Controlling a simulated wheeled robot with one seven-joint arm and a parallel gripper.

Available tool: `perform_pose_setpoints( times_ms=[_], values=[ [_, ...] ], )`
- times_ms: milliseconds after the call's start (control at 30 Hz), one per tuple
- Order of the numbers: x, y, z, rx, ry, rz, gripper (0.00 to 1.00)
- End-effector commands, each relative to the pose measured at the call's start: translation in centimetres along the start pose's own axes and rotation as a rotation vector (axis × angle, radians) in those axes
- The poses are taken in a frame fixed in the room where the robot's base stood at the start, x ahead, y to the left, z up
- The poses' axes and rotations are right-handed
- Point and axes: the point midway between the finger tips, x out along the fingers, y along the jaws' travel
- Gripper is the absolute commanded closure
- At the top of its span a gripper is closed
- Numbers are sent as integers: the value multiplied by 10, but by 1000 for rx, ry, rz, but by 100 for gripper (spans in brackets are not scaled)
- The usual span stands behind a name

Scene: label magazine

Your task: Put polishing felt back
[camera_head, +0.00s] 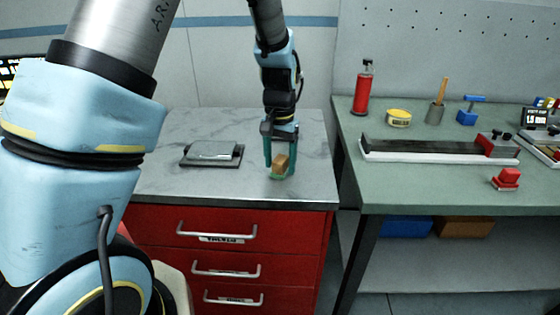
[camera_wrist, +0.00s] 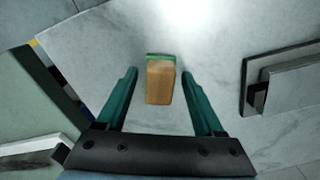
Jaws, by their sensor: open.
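A tan block with a green layer on one face (camera_head: 281,162), which looks like the polishing felt, is over the marble top of the red drawer cabinet. It also shows in the wrist view (camera_wrist: 160,82). My gripper (camera_head: 280,169) points down at it. In the wrist view its two teal fingers (camera_wrist: 159,75) are open, one on each side of the block, with a gap at both sides. The green layer is mostly hidden under the block.
A grey and black flat device (camera_head: 212,153) lies left of my gripper on the marble top (camera_head: 180,125). The red cabinet's drawers (camera_head: 225,253) are shut. A green workbench (camera_head: 420,185) at right bears a red bottle (camera_head: 362,90), yellow tin (camera_head: 398,117) and long rail (camera_head: 420,148).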

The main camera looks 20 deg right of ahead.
Motion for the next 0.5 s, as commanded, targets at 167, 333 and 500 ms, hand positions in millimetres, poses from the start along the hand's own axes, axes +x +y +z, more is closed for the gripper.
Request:
perform_pose_setpoints(
  times_ms=[167,333,500],
  values=[
    [-15,0,-1,1,5,0,31],
    [-48,0,-2,1,8,0,31],
    [-83,0,-1,1,6,0,31]
  ],
)
